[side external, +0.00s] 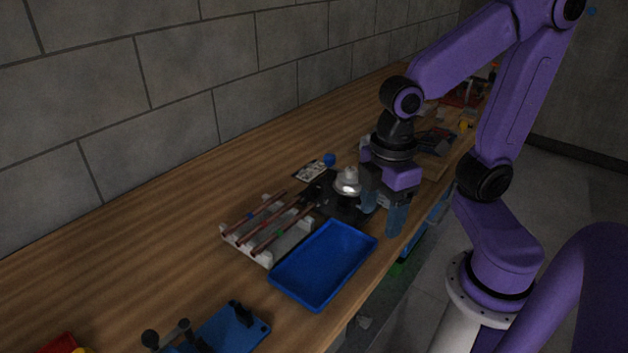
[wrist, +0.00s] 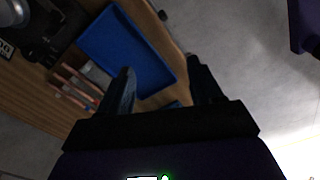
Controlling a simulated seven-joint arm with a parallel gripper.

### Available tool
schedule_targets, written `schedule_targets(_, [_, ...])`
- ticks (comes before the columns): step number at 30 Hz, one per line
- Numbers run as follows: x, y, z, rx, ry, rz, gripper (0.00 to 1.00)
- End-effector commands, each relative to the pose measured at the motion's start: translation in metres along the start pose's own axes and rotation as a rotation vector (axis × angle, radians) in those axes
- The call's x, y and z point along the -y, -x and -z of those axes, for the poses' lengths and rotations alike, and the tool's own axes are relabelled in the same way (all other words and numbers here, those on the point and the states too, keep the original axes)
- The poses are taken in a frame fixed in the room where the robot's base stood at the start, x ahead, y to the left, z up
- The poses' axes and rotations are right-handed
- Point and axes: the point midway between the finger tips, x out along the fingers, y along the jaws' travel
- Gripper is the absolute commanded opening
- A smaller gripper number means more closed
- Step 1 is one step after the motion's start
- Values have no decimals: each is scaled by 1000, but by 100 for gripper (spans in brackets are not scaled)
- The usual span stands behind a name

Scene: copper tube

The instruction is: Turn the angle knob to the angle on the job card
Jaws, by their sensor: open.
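A dark bench machine (side external: 341,208) stands on the wooden bench with a silver, rounded part (side external: 347,181) on top. This part may be the angle knob; I cannot tell for sure. In the wrist view the machine (wrist: 42,30) is at the upper left, partly cut off. A small printed card (side external: 308,171), probably the job card, lies behind the machine; a card corner (wrist: 6,48) shows at the wrist view's left edge, too small to read surely. My gripper (side external: 383,222) is open and empty, to the right of the silver part, near the bench's front edge.
A blue tray (side external: 286,271) lies in front of the machine. Copper tubes (side external: 268,222) rest on a pale rack to its left. A blue fixture (side external: 232,330) sits at the near end. Clutter lies beyond my arm.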

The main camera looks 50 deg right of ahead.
Motion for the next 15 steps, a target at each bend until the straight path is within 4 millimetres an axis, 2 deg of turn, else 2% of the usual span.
schedule_targets(3, [-36,9,18,5,14,-2,65])
schedule_targets(7, [-76,18,30,9,42,-4,65])
schedule_targets(11, [-119,26,35,13,68,-4,65])
schedule_targets(15, [-167,33,32,18,98,-2,65])
